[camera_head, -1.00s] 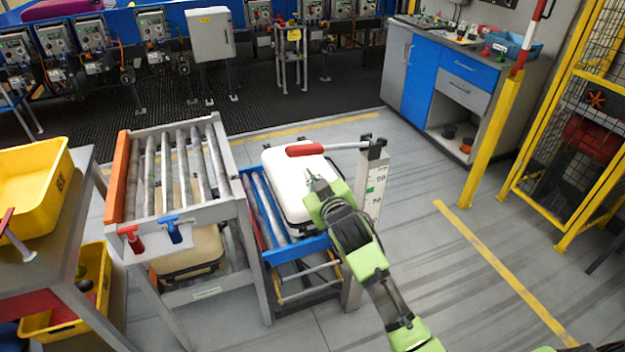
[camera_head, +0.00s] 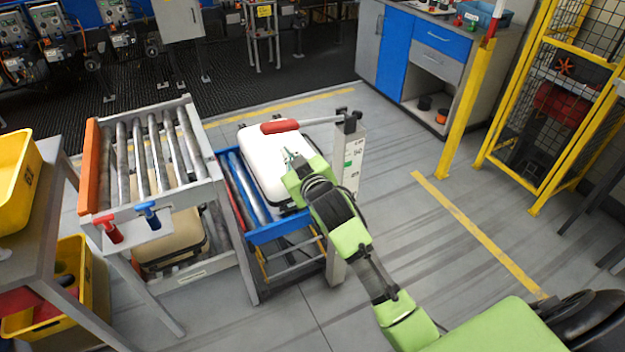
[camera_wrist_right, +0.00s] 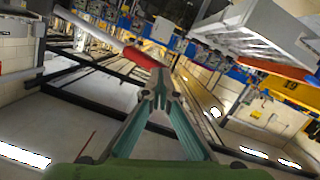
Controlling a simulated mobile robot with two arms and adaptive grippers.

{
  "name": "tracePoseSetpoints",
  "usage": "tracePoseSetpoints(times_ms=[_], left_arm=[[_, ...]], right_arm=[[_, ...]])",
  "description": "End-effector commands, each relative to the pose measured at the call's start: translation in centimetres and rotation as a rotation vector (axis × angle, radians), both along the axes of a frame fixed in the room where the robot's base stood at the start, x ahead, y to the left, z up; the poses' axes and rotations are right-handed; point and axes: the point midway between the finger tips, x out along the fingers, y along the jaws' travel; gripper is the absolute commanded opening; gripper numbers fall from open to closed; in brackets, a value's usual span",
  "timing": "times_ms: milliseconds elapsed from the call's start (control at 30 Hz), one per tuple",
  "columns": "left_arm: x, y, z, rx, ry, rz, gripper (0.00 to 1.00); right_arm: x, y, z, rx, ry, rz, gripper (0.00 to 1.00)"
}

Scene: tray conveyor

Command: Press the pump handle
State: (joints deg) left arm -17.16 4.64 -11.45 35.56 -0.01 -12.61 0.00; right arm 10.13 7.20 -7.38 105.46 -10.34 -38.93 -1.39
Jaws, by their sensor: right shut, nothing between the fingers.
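The pump handle (camera_head: 280,126) is a red grip on a metal rod that reaches left from the top of a grey post (camera_head: 348,150). It extends over a white case (camera_head: 262,160) on a small blue-framed roller platform (camera_head: 275,232). My right gripper (camera_head: 290,158) is shut and empty, just below the red grip in the head view and over the case. In the right wrist view, the red grip (camera_wrist_right: 143,57) lies just beyond and left of the shut fingertips (camera_wrist_right: 160,84). I see no clear contact. My left gripper is not in view.
A roller conveyor (camera_head: 88,168) with red and blue levers stands left of the platform, with a beige case (camera_head: 170,240) beneath. Yellow bins (camera_head: 18,180) are at the far left. A yellow post (camera_head: 465,110) and fence stand right. The floor right of the arm is open.

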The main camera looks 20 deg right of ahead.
Motion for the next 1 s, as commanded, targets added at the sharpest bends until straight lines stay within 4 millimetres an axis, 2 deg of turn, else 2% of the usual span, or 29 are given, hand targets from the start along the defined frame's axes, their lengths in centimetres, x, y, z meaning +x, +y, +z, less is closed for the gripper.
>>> tracePoseSetpoints(times_ms=[500,567,800,1000], left_arm=[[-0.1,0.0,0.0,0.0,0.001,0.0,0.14],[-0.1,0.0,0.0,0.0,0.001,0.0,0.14],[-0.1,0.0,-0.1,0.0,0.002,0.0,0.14],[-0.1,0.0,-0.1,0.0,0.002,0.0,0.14]], right_arm=[[0.1,-0.2,0.5,0.018,0.0,-0.005,0.0],[0.2,-0.8,1.3,0.055,0.0,-0.017,0.0],[0.1,-3.4,6.8,0.328,0.019,-0.038,0.0],[-0.6,-3.7,9.5,0.46,0.026,-0.006,0.0]])
